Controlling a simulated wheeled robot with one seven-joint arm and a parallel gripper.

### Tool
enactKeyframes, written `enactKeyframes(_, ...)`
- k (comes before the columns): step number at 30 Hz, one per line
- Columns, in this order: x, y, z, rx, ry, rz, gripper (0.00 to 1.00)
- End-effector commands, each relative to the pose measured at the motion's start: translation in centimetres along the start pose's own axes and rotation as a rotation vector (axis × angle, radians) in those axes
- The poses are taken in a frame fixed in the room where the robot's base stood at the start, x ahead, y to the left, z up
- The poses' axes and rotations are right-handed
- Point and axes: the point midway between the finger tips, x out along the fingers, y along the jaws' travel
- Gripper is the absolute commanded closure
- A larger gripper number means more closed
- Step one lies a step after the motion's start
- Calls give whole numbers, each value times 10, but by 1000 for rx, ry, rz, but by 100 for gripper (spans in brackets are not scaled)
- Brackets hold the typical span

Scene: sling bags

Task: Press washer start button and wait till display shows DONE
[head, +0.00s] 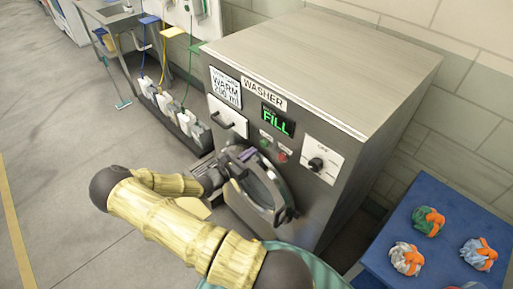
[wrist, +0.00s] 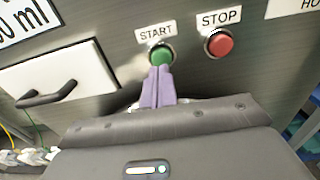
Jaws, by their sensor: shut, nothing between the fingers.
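The washer (head: 330,75) is a grey metal machine with a round door (head: 262,188) on its front. Its display (head: 277,120) reads FILL in green. The green START button (wrist: 161,57) is in the middle of the wrist view, with the red STOP button (wrist: 219,43) to its right; the red button also shows in the head view (head: 283,156). My gripper (wrist: 160,72) has its purple fingers shut and empty. Their tips are at the lower edge of the START button; I cannot tell whether they touch it. In the head view my arm partly hides the gripper.
A drawer with a dark handle (wrist: 47,94) is left of the buttons. A dial (head: 318,164) sits to their right. A blue table (head: 385,262) with several bundled bags stands at the right. Several bottles (head: 165,103) line the wall behind, and open floor lies left.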

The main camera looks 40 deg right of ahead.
Motion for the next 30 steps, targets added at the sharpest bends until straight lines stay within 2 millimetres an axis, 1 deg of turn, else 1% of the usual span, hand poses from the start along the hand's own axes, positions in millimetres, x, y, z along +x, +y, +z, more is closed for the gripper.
enactKeyframes(1, -14, 2, -5, 4, 2, 7, 100)
enactKeyframes(3, -28, 2, -6, 4, 3, 6, 100)
enactKeyframes(9, -64, 1, -6, 3, 5, -1, 100)
enactKeyframes(13, -83, 0, -4, 3, 4, -4, 100)
enactKeyframes(15, -89, 0, -4, 2, 4, -5, 100)
enactKeyframes(18, -93, 0, -2, 1, 3, -6, 100)
enactKeyframes(30, -95, 0, -2, 0, 4, -2, 100)
